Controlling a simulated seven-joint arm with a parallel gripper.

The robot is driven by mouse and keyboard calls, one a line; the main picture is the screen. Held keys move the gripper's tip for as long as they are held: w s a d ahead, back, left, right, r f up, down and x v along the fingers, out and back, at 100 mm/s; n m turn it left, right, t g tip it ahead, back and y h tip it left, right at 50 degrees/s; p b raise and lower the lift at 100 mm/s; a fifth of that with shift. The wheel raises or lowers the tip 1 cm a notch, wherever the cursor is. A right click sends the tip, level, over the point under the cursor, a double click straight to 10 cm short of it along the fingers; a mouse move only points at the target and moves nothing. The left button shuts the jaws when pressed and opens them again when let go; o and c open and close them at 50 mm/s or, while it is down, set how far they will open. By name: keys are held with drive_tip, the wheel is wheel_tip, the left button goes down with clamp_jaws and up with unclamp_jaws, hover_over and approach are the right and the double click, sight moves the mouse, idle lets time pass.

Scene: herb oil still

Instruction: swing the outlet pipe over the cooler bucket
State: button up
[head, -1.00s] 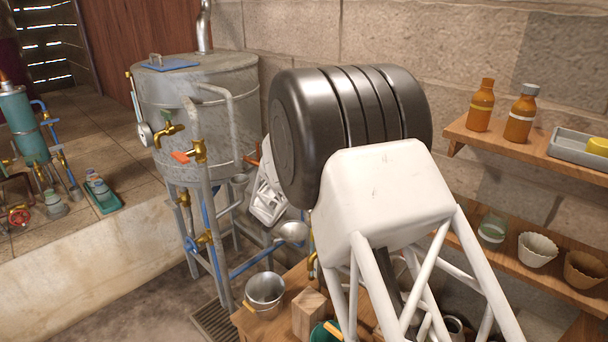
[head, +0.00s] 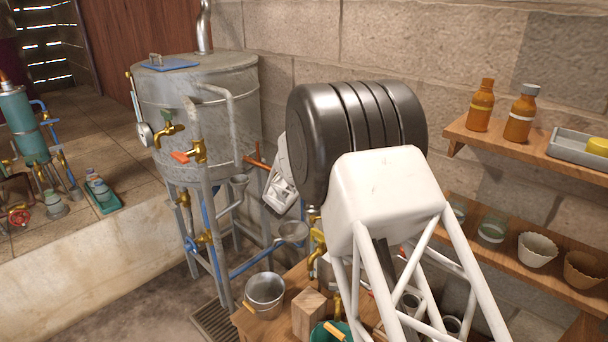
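The metal still drum (head: 205,110) stands at the left with brass taps on its front. A grey pipe (head: 232,125) bends down its side, and a blue pipe (head: 255,262) slopes up toward a small metal funnel (head: 293,232). I cannot tell which pipe is the outlet pipe. A metal bucket (head: 266,290) stands on the wooden bench, and a green bucket (head: 322,334) is partly cut off at the bottom edge. Which is the cooler bucket is unclear. The white end of my arm with my gripper (head: 281,194) is right of the drum, above the funnel. Its fingers are not distinct.
A short brown-red bar (head: 256,163) sticks out between the drum and my gripper. A wooden block (head: 309,314) stands beside the metal bucket. Shelves (head: 510,146) with bottles and cups line the right wall. My arm hides much of the bench.

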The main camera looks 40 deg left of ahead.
drive_tip(key=shift+w+a, duration=0.15)
drive_tip(key=shift+w, duration=0.3)
clamp_jaws()
